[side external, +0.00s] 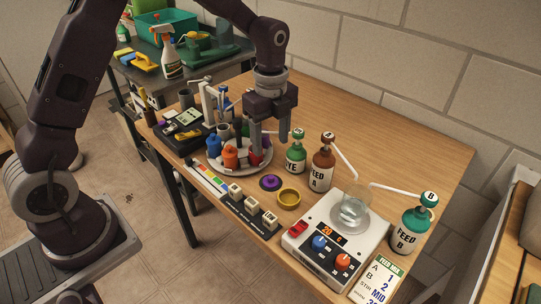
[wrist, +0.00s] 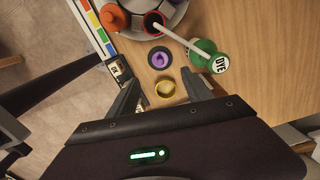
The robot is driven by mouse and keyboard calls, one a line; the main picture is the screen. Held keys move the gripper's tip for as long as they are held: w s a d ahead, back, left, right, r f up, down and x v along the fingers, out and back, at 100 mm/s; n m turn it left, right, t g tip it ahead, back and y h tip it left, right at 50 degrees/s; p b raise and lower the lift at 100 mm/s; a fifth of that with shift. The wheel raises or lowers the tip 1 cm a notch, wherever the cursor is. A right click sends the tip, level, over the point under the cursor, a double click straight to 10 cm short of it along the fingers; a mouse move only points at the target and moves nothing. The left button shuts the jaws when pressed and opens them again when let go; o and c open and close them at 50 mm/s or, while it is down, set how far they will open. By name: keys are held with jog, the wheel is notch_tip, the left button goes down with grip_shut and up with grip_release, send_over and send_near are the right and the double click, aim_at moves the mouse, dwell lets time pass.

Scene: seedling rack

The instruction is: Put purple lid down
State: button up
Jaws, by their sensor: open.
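The purple lid (side external: 270,182) lies on the wooden table, just left of a small yellow dish (side external: 288,198). In the wrist view the purple lid (wrist: 159,57) has a dark rim and lies just above the yellow dish (wrist: 165,89). My gripper (side external: 269,150) is open with nothing between its fingers. It points down over the table, between the round tray and the green DYE bottle. In the wrist view my gripper's fingers (wrist: 160,93) show on either side of the yellow dish, and the lid is beyond them.
A round grey tray (side external: 228,173) with coloured pots stands left of my gripper. The DYE bottle (side external: 295,152) and brown FEED A bottle (side external: 322,165) stand to its right. A white device (side external: 325,260) with a glass beaker (side external: 352,213) is at front. The table's back right is clear.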

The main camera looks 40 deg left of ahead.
jog(key=s+r+n+t, duration=0.3)
jog(key=s+r+n, duration=0.7)
jog(key=s+r, duration=0.45)
jog(key=s+r+n+t, duration=0.2)
jog(key=s+n, duration=0.7)
jog(key=s, duration=0.3)
jog(key=shift+s+a+n+t, duration=0.15)
jog(key=shift+a+n+t, duration=0.15)
jog(key=shift+a+n, duration=0.15)
